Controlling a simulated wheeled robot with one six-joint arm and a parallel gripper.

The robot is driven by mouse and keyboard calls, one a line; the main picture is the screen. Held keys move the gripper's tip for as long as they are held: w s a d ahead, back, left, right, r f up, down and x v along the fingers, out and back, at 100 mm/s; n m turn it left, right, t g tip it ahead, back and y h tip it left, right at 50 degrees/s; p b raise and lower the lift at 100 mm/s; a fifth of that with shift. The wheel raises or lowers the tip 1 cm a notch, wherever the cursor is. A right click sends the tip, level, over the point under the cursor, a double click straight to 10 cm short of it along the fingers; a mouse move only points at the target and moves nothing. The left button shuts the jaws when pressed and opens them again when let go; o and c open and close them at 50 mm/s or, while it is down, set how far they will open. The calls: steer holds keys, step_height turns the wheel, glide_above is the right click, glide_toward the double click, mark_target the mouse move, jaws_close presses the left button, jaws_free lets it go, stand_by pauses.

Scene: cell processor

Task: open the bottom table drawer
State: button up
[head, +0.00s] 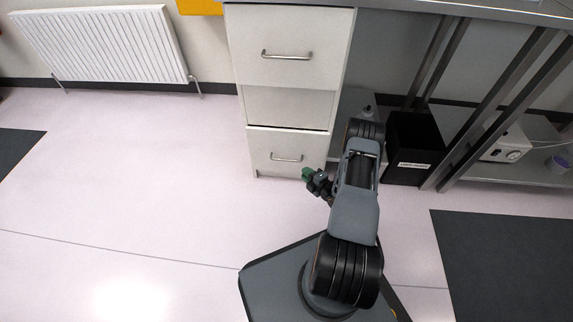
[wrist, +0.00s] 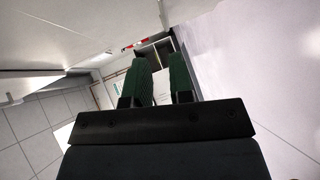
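The white drawer unit (head: 287,107) stands under the bench in the head view. The bottom drawer (head: 262,145) has a bar handle (head: 286,158), with a thin dark gap along its top edge; I cannot tell whether it sits slightly forward. The top drawer (head: 285,30) has a similar handle and looks shut. My gripper (head: 307,175) has green fingers and is just right of and below the bottom handle, seemingly apart from it. In the wrist view the two fingers (wrist: 162,85) are apart with nothing between them. No handle is seen there.
A black bin (head: 412,150) stands under the bench right of the drawers, beside metal legs (head: 495,105). A white device (head: 508,146) sits on the low shelf. A radiator (head: 100,45) is on the wall. The floor (head: 150,180) before and left of the drawers is clear.

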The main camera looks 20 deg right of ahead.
steer(key=shift+t, duration=0.3)
steer(key=b+x, duration=0.1)
steer(key=x, duration=0.3)
steer(key=b+x, duration=0.2)
steer(key=x, duration=0.2)
steer(key=f+b+x, duration=0.1)
steer(key=b+x, duration=0.1)
steer(key=x, duration=0.3)
steer(key=shift+s+a+f, duration=0.1)
steer(key=shift+a, duration=0.2)
jaws_close()
